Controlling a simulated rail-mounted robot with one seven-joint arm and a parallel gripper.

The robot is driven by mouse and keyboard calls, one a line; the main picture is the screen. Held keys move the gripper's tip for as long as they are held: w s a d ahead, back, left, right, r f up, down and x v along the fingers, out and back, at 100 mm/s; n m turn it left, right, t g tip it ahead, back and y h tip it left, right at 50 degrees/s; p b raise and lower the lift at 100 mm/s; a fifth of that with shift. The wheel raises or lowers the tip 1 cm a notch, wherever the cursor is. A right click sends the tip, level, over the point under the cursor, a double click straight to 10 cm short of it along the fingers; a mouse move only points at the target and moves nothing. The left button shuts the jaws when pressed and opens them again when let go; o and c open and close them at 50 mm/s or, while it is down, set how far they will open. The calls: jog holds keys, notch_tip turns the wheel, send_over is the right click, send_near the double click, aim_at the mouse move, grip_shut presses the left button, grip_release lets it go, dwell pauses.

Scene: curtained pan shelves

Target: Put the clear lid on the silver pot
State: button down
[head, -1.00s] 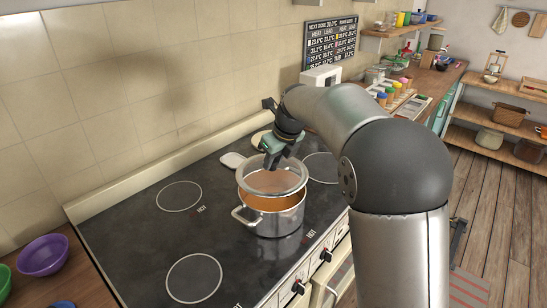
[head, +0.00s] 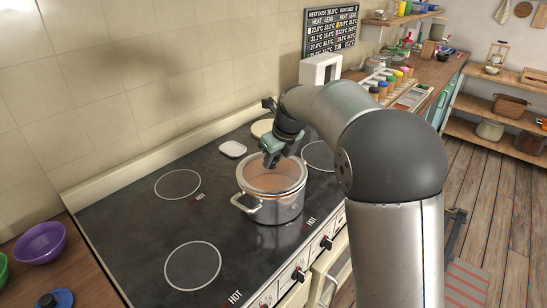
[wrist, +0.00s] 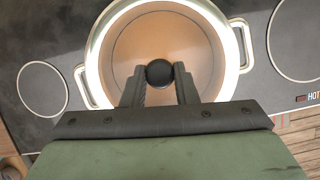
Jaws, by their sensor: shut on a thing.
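The silver pot (head: 282,212) stands on the black cooktop, with orange-brown contents showing through the glass. The clear lid (head: 258,182) lies level at the pot's rim and looks seated on it. In the wrist view the lid (wrist: 200,58) is roughly centred over the pot, whose rim and two side handles (wrist: 247,45) show around it. My gripper (head: 273,161) is above the lid. In the wrist view its fingers (wrist: 159,82) are shut on the lid's round black knob (wrist: 159,71). Whether a small gap remains under the lid is hard to tell.
The cooktop (head: 130,240) has several white burner rings, clear to the left. A small white dish (head: 232,149) lies behind the pot. A purple bowl (head: 40,243) stands at far left. The tiled wall (head: 130,90) bounds the back.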

jog(key=shift+f, duration=0.65)
jog(key=c, duration=1.1)
grip_release()
jog(key=shift+o, duration=0.2)
jog(key=b+v, duration=0.1)
jog(key=v, duration=1.6)
jog(key=shift+d+r+b, duration=0.15)
jog(key=shift+d+b, duration=0.05)
jog(key=shift+b, duration=0.2)
jog(key=shift+s, duration=0.1)
jog(key=s+d+f+n+g+h, duration=0.1)
jog(key=s+d+f+n, duration=0.3)
jog(key=s+f+n, duration=0.3)
jog(key=s+d+f+n+h, duration=0.1)
jog(key=s+d+f+n, duration=0.3)
jog(key=s+f+n, duration=0.3)
jog(key=s+d+f+n+g+h, duration=0.1)
jog(key=s+d+f+n, duration=0.4)
jog(key=s+n, duration=0.8)
jog(key=s+f, duration=0.3)
jog(key=s, duration=0.1)
jog(key=shift+s+g, duration=0.3)
jog(key=shift+s, duration=0.05)
